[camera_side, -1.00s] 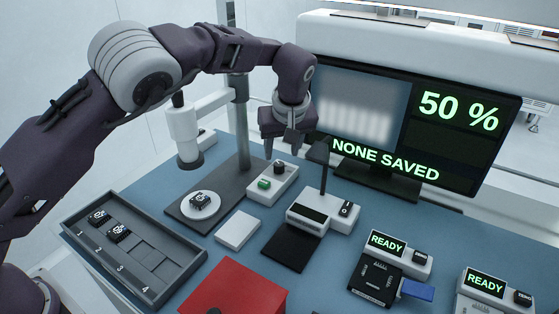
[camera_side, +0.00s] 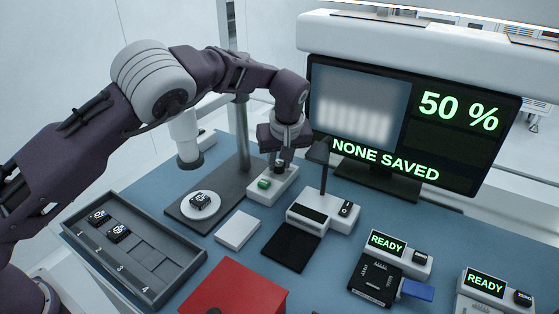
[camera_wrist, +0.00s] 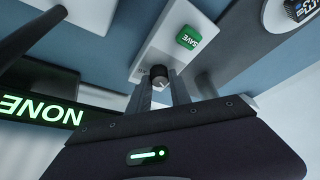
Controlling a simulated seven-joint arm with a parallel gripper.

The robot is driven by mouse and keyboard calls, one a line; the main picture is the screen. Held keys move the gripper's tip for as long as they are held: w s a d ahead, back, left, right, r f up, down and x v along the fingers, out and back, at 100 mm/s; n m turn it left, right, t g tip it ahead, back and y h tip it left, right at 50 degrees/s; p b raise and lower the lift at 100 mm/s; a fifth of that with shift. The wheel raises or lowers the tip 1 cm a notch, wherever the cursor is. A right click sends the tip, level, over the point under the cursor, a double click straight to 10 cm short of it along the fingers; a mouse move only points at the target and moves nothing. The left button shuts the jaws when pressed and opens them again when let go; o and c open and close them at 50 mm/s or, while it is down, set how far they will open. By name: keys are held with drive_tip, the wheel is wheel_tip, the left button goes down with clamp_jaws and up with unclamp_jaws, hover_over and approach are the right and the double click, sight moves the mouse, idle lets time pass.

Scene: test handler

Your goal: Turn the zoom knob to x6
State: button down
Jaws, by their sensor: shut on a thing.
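The dark round knob (camera_wrist: 158,75) sits on a pale control box (camera_side: 262,194) and has a light pointer mark on its top. A green SAVE button (camera_wrist: 189,37) is on the same box; it also shows in the side view (camera_side: 264,183). My gripper (camera_wrist: 159,82) points down at the box with its two fingers on either side of the knob, shut on it. In the side view my gripper (camera_side: 280,160) mostly hides the knob. The knob's scale marks are too small and covered to read. The monitor (camera_side: 420,150) shows a blurred picture, "50 %" and "NONE SAVED".
A microscope column (camera_side: 242,130) stands left of the box, with a chip (camera_side: 200,201) on a white disc at its base. A slotted tray (camera_side: 160,262) holds two chips at front left. A small device with a post (camera_side: 322,215) stands close on the right.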

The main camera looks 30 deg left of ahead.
drive_tip(key=m+h, duration=0.1)
drive_tip(key=m, duration=0.3)
drive_tip(key=shift+s+a+t, duration=0.1)
drive_tip(key=shift+t, duration=0.3)
drive_tip(key=m+h, duration=0.1)
drive_tip(key=m, duration=0.2)
drive_tip(key=shift+a+m+h, duration=0.1)
drive_tip(key=shift+m+h, duration=0.2)
drive_tip(key=m+h, duration=0.1)
drive_tip(key=m, duration=0.2)
drive_tip(key=shift+a, duration=0.1)
drive_tip(key=shift+m+h, duration=0.9)
drive_tip(key=shift+m, duration=1.2)
drive_tip(key=c, duration=1.2)
unclamp_jaws()
